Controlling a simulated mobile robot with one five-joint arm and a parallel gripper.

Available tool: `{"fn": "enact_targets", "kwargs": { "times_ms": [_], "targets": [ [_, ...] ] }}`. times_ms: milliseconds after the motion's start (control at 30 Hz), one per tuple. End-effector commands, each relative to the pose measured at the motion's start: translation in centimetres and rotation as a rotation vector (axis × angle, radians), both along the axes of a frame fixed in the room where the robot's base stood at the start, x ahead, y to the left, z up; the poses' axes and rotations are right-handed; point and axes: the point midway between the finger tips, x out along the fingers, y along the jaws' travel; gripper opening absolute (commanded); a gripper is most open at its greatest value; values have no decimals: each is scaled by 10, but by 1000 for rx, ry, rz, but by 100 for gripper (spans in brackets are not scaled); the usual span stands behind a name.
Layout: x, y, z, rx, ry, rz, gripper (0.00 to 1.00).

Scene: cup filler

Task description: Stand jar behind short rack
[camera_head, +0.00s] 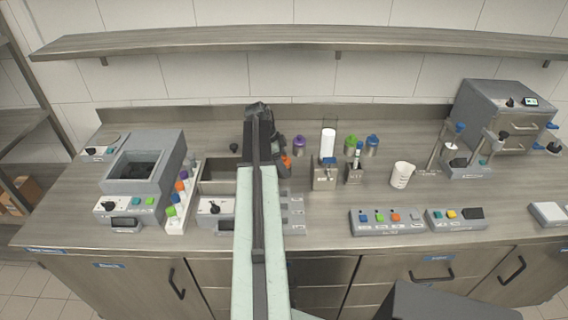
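Several small lidded jars are at the back of the counter: a purple-lidded jar (299,147), a green-lidded jar (350,143) and a blue-lidded jar (372,146). An orange-topped item (286,163) shows partly beside my arm; the arm hides the rest of it. My gripper (278,148) is at the arm's far end, over the back of the counter, left of the purple-lidded jar. Its fingers are mostly hidden, so I cannot tell whether it holds anything. A white rack with coloured caps (176,222) stands left of my arm. I cannot tell which rack is the short one.
Two small metal holders (324,178) stand right of my arm, one with a tall white cylinder. A white beaker (402,175) stands further right. A grey bath (140,165) is at left, button panels (390,222) at the front. A shelf (300,38) hangs above.

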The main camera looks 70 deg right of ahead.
Motion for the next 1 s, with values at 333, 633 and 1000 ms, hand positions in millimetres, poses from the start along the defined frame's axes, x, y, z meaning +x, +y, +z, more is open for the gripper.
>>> {"fn": "enact_targets", "kwargs": {
  "times_ms": [333,633,1000],
  "targets": [
    [1,0,7,0,0,1,69],
    [18,7,58,1,0,3,69],
    [43,17,116,0,0,2,69]
  ]
}}
